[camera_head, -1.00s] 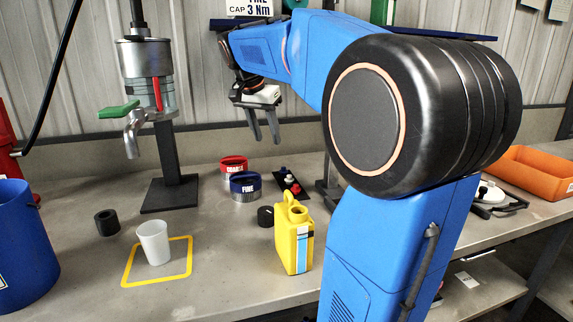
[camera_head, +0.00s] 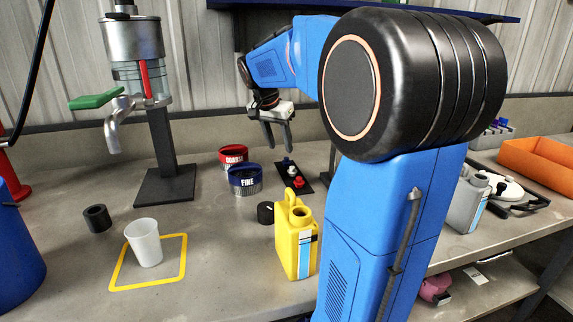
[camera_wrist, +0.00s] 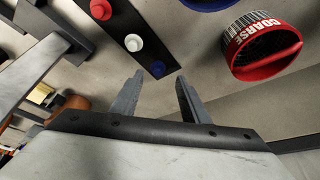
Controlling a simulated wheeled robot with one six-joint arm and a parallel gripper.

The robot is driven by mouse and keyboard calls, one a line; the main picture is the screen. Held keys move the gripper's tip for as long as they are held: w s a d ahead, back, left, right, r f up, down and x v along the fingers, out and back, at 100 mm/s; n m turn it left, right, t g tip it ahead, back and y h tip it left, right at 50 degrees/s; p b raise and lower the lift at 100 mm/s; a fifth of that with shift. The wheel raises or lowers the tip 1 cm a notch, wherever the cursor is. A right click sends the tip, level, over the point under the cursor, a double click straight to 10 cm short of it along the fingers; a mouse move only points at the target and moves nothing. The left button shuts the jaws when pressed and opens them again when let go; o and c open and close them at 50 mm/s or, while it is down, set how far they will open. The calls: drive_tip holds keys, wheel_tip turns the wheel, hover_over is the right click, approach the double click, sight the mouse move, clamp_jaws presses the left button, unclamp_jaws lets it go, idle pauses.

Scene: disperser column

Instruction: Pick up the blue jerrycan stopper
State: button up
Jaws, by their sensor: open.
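The blue stopper (camera_head: 287,161) sits at the far end of a black strip (camera_head: 308,187) on the bench, in line with a white stopper (camera_head: 292,170) and a red stopper (camera_head: 298,181). In the wrist view the blue stopper (camera_wrist: 158,68) shows just beyond and between my fingertips, with the white (camera_wrist: 133,42) and red (camera_wrist: 101,9) ones further up. My gripper (camera_head: 278,149) points down above the bench, close to the strip's blue end. Its fingers (camera_wrist: 158,88) are apart with nothing between them. How high they are above the stopper is hard to tell.
The red COARSE ring (camera_head: 233,154) and blue FINE ring (camera_head: 245,180) stand left of the strip. A yellow jerrycan (camera_head: 294,245) and black cap (camera_head: 265,212) are in front. A metal dispenser (camera_head: 133,42) stands left, behind a white cup (camera_head: 144,243). A grey jerrycan (camera_head: 466,205) is right.

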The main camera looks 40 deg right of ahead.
sight(285, 158)
drive_tip(key=shift+x, duration=3.45)
drive_tip(key=shift+s+d, duration=0.1)
drive_tip(key=shift+s, duration=0.05)
drive_tip(key=c, duration=1)
